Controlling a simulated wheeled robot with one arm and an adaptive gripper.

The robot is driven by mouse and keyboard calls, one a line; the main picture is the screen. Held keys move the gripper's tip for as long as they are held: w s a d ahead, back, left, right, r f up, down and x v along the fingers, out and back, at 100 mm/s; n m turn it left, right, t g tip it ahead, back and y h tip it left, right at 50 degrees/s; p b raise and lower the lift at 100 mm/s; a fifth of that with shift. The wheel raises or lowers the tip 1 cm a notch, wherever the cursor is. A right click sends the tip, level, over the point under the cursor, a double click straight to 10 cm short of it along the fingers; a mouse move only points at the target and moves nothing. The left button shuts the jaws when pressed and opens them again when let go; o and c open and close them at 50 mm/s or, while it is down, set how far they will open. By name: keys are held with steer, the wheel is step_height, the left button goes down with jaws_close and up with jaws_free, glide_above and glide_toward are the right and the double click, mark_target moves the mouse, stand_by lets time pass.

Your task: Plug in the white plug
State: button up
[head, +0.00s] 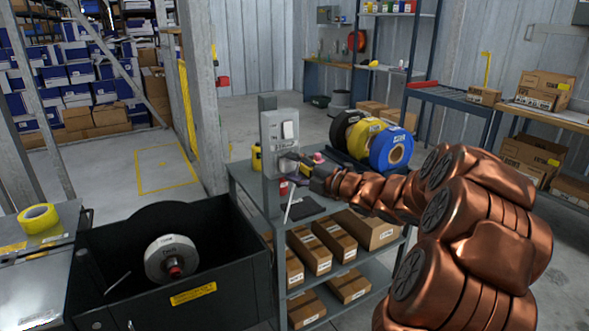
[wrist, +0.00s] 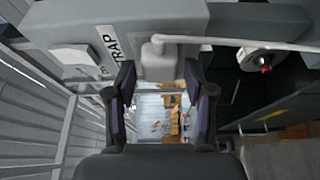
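The white plug (wrist: 159,62) shows in the wrist view between my fingertips, against the face of a grey box (wrist: 110,20). Its pale cable (wrist: 240,42) runs off to the right. My gripper (wrist: 159,80) is open around the plug, with a gap on each side. Whether the plug's pins sit in a socket is hidden. In the head view the grey box (head: 278,150) stands on a post at the bench, and my gripper (head: 299,163) is right in front of it. The plug itself is hard to make out there.
A white cover plate (wrist: 75,57) is on the box beside the plug. The bench (head: 243,178) holds black, yellow and blue rolls (head: 391,148) at right, with cartons (head: 310,250) below. A black bin machine (head: 225,290) with a white reel (head: 171,259) stands left.

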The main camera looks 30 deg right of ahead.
steer(key=shift+o, duration=0.7)
steer(key=v, duration=1.2)
stand_by(0.4)
